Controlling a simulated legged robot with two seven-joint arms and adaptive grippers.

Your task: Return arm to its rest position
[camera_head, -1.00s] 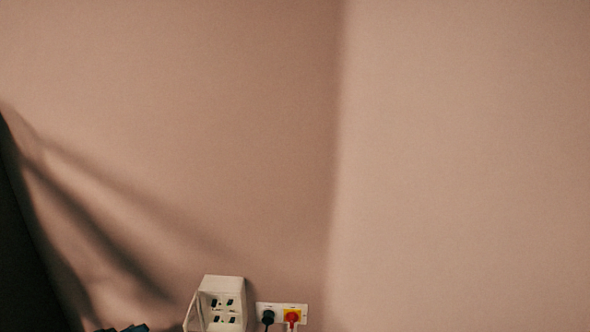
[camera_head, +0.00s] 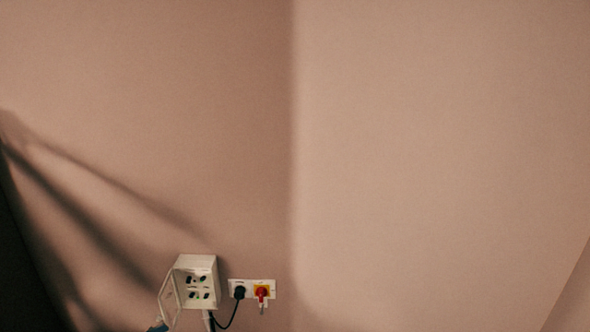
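Neither of my grippers can be made out in the head view. A small blue shape (camera_head: 158,327) shows at the bottom edge, left of the middle, below the white box; it is too cut off to tell what it is. A white open-fronted box (camera_head: 197,262) with several dark sockets or switches is fixed low on the wall. Its clear cover hangs open at its left side.
A black cable loops down from the plug. A dark shape (camera_head: 22,270) fills the lower left. The wall (camera_head: 440,140) is otherwise bare.

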